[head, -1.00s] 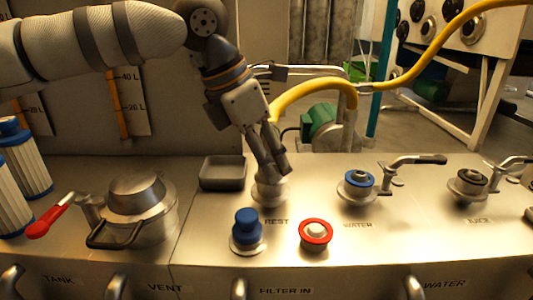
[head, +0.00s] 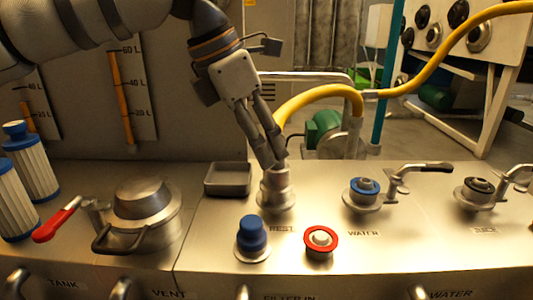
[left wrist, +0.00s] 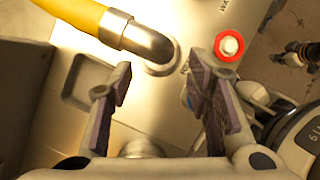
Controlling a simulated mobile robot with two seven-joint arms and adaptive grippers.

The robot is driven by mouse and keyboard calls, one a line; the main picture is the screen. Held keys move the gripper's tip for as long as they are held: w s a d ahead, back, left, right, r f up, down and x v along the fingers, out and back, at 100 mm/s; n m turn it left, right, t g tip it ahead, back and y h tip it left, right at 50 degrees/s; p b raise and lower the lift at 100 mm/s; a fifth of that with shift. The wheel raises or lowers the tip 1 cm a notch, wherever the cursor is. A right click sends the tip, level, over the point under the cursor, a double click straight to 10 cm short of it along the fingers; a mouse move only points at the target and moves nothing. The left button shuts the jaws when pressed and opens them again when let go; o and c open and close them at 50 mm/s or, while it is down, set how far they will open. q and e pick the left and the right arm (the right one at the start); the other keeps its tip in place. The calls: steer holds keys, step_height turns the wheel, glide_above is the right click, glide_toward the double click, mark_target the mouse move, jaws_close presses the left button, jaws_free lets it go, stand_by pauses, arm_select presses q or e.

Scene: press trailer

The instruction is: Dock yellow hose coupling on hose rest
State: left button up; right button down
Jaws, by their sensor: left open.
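The yellow hose (head: 320,92) arcs in from the upper right and drops behind my left gripper (head: 272,160). In the left wrist view the hose (left wrist: 80,12) ends in a grey metal elbow coupling (left wrist: 148,38), pointing down at a round base on the deck. The metal stack at the hose rest (head: 276,196), by the REST label, stands upright; the exact joint between coupling and rest is partly hidden. My left gripper's fingers (left wrist: 162,85) are apart with nothing held between them, close above the stack in the head view. My right gripper is not in view.
A grey tray (head: 228,181) lies left of the rest. A blue-capped fitting (head: 252,236) and a red-ringed port (head: 320,240) stand in front. The WATER fitting (head: 364,192) with its lever is to the right, a lidded tank hatch (head: 140,210) to the left.

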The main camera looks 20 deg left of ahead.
arm_select(q)
steer(key=v, duration=0.5)
steer(key=shift+s+a+r, duration=0.1)
steer(key=shift+s+r, duration=0.05)
steer(key=shift+r, duration=0.2)
stand_by(0.3)
